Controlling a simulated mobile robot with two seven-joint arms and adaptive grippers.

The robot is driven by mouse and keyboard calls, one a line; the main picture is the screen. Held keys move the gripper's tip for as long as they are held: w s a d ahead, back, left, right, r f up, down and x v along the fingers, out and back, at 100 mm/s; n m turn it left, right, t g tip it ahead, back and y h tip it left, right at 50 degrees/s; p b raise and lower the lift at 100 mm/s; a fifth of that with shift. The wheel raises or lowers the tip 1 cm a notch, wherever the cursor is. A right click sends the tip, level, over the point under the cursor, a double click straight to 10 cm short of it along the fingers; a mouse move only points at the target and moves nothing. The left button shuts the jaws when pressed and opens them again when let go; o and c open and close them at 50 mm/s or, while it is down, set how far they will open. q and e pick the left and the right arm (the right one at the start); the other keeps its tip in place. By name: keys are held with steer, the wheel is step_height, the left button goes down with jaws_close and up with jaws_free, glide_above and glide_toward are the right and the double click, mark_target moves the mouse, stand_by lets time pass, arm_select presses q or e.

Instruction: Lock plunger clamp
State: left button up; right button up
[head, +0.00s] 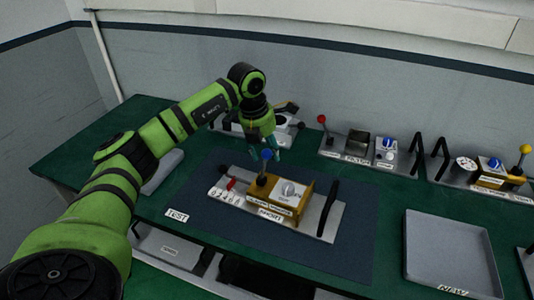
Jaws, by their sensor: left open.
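A microwave generator assembly (320,232) lies on the dark blue mat at the table's middle, on a metal base plate. It carries a yellow bracket (258,188), a white round dial (288,190), a lever with a blue ball knob (267,155), a small red part (231,183) at its left and a black upright handle (330,208) at its right. I cannot tell for sure which part is the plunger clamp. My left gripper (266,150) is open, pointing down just behind and above the blue knob. Whether it touches the knob is unclear. My right gripper is out of view.
More assemblies stand along the back, one with a red ball knob (321,119), another with a yellow ball knob (525,149). A grey tray (450,215) marked NEW lies at the right. A TEST label (177,215) is at the mat's left. The mat right of the assembly is clear.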

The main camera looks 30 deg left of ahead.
arm_select(q)
steer(key=v, duration=0.9)
steer(key=shift+r, duration=0.4)
